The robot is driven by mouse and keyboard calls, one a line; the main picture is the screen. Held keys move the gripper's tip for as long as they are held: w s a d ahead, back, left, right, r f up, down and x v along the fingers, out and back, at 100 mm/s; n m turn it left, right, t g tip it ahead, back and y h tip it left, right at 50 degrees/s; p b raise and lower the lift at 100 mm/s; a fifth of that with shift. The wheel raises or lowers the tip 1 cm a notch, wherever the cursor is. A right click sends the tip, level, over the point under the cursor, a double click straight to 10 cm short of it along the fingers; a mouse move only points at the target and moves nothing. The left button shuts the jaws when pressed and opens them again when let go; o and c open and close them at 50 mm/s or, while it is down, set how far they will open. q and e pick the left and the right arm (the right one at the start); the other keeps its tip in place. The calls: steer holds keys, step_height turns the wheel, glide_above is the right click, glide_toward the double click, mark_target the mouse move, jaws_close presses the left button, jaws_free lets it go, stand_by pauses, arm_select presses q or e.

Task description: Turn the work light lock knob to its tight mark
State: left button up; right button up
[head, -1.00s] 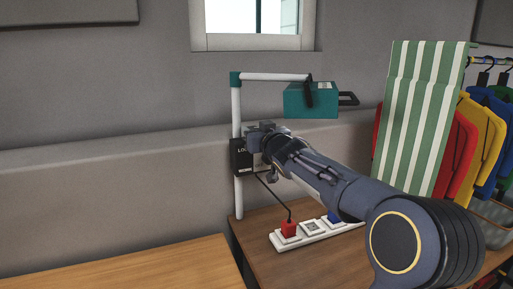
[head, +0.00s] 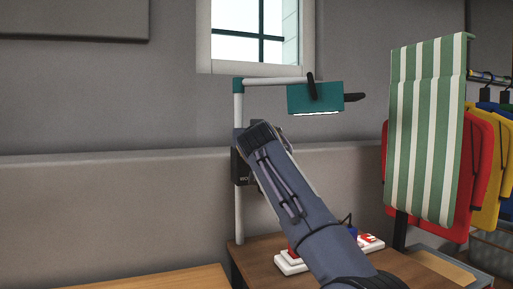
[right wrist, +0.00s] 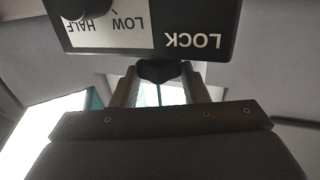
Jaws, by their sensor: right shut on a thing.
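The work light has a white post (head: 239,215), a horizontal arm and a teal lamp head (head: 315,98) with a bright strip along its underside. A dark control box (head: 240,170) on the post is partly hidden by my right arm. In the right wrist view this box (right wrist: 205,15) shows upside-down LOCK, LOW and HALF lettering. A dark lock knob (right wrist: 160,72) sits below LOCK. My right gripper (right wrist: 160,88) is shut on this knob. The knob's mark and the tight mark cannot be made out. My left gripper is not in view.
A white power strip (head: 290,265) with coloured plugs lies on the wooden table behind my right arm. A green-striped panel (head: 425,130) and hanging coloured garments (head: 487,165) stand at right. A window (head: 262,35) is above the light. The wall ledge at left is clear.

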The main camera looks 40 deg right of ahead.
steer(key=shift+w+a+f+m+g+h+b, duration=0.3)
steer(key=shift+f+m+g+h, duration=0.1)
steer(key=shift+g+h, duration=0.15)
steer(key=shift+r+m+g+h, duration=0.15)
steer(key=shift+m+g+h, duration=0.2)
steer(key=shift+m+h, duration=0.2)
steer(key=shift+w+a+r+m+g+h+p, duration=0.1)
steer(key=shift+m+g+h+p, duration=0.2)
steer(key=shift+m+g+h, duration=0.2)
steer(key=shift+w+a+r+m+g+h+p, duration=0.1)
steer(key=shift+m+g+h+p, duration=0.15)
steer(key=shift+m+g+h, duration=0.25)
steer(key=m+g+h+p, duration=0.1)
steer(key=g+p, duration=0.1)
steer(key=m+g+h+p, duration=0.1)
steer(key=m+g+p, duration=0.1)
steer(key=g, duration=0.1)
steer(key=shift+w+r, duration=0.2)
steer(key=shift+a+f+m+g+h+p, duration=0.1)
steer(key=shift+f+m+g+h+p, duration=0.1)
steer(key=shift+m+g+p, duration=0.3)
steer(key=shift+f+m+g+h+p, duration=0.1)
steer(key=shift+m+g+h+p, duration=0.15)
steer(key=shift+g+p, duration=0.35)
steer(key=o, duration=0.8)
steer(key=shift+c, duration=0.2)
steer(key=shift+o, duration=1)
steer(key=shift+r, duration=0.15)
